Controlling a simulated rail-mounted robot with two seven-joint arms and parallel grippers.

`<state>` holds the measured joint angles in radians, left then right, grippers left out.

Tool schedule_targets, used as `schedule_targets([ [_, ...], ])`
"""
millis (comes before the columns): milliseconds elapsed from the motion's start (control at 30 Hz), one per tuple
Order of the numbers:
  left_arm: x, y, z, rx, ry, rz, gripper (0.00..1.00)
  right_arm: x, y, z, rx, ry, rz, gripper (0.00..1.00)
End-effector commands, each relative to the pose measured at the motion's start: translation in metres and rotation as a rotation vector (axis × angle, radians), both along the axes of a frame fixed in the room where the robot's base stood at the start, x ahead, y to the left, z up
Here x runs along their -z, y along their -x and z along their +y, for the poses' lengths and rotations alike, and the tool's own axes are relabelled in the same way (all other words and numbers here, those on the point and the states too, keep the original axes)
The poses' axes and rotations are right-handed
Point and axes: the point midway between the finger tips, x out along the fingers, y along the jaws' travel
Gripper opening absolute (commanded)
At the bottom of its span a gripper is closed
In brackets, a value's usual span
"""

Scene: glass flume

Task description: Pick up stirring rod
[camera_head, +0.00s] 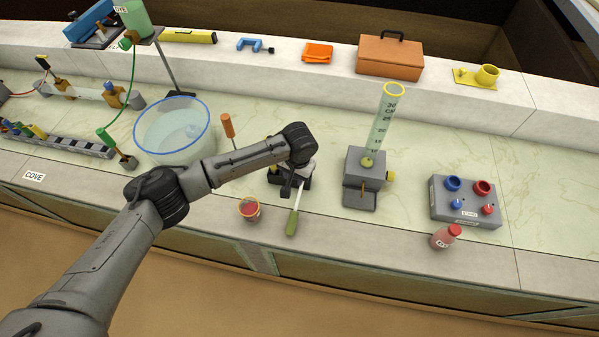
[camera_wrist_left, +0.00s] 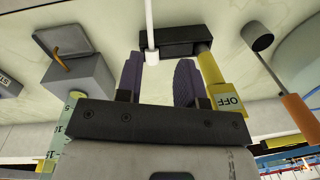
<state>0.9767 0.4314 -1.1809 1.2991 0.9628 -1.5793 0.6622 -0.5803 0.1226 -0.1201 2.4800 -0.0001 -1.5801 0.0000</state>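The stirring rod (camera_head: 293,216) has a green handle and a thin white shaft. Its handle points to the bench's front edge, and its shaft runs back to a small black holder (camera_head: 274,178). In the left wrist view, the white shaft (camera_wrist_left: 149,22) comes down from the top edge to the black holder (camera_wrist_left: 172,42); its handle is out of view. My left gripper (camera_head: 292,185) is above the holder. In the wrist view, its fingers (camera_wrist_left: 160,75) are apart with nothing gripped, and the shaft's end shows between them, nearer the left finger. My right gripper is not in view.
A clear blue-rimmed basin (camera_head: 148,143) and an orange-handled tool (camera_head: 228,126) stand left. A small red-filled cup (camera_head: 249,208) is close left of the handle. A grey stand (camera_head: 367,170) with a tall graduated cylinder (camera_head: 383,118) is right. A red-capped bottle (camera_head: 445,237) stands farther right.

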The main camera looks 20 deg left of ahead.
Motion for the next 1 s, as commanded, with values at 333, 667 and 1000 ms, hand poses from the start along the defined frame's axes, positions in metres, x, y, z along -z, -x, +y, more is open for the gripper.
schedule_targets([
  [333,0.0,0.0,0.0,0.0,0.0,0.0,0.68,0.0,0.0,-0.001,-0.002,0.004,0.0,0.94],
  [667,0.0,0.0,0.0,0.0,0.0,0.0,0.8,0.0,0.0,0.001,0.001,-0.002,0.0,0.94],
  [1000,-0.039,0.0,-0.003,0.001,0.002,-0.003,0.8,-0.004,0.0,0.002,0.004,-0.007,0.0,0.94],
])
